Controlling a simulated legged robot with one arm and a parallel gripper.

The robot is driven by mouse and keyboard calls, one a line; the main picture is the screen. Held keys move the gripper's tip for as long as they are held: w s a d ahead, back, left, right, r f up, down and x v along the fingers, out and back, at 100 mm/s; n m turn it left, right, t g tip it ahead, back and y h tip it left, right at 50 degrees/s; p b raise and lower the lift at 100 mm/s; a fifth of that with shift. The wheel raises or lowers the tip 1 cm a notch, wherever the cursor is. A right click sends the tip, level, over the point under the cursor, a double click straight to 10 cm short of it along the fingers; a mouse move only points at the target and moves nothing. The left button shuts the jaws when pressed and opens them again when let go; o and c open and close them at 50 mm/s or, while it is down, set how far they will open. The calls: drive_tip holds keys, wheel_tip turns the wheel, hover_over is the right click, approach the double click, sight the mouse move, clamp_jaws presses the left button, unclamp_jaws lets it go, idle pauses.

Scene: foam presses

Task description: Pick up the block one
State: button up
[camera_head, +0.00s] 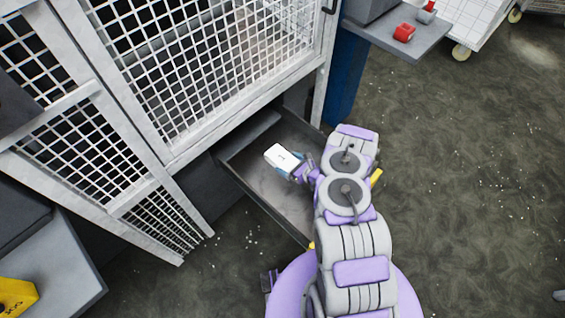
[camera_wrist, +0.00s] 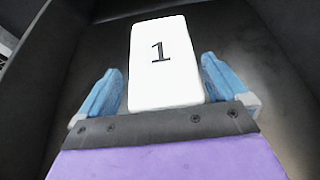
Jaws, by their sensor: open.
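Block one (camera_wrist: 162,62) is a white block with a black "1" on its face. In the wrist view it lies between the two blue fingers of my gripper (camera_wrist: 163,85), which stand apart on either side, with dark gaps between them and the block. In the head view the block (camera_head: 283,157) is at my gripper (camera_head: 291,168), inside a dark open drawer (camera_head: 262,192) below the mesh cage. The block's lower end in the wrist view is hidden by my gripper's mount.
A white mesh cage (camera_head: 205,62) stands right behind the drawer. The drawer's dark walls surround the gripper. A grey shelf (camera_head: 425,40) with a red object (camera_head: 404,33) is at the upper right. A yellow object (camera_head: 17,296) sits at the lower left. Open floor lies to the right.

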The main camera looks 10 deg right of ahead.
sight(286, 162)
drive_tip(key=x, duration=0.2)
drive_tip(key=shift+w+a+f+b, duration=0.1)
drive_tip(key=shift+a+f+b, duration=0.1)
drive_tip(key=shift+a+b, duration=0.2)
drive_tip(key=shift+w, duration=0.2)
drive_tip(key=shift+d, duration=0.5)
drive_tip(key=shift+c, duration=0.8)
drive_tip(key=shift+a, duration=0.4)
drive_tip(key=c, duration=0.5)
drive_tip(key=shift+c, duration=0.5)
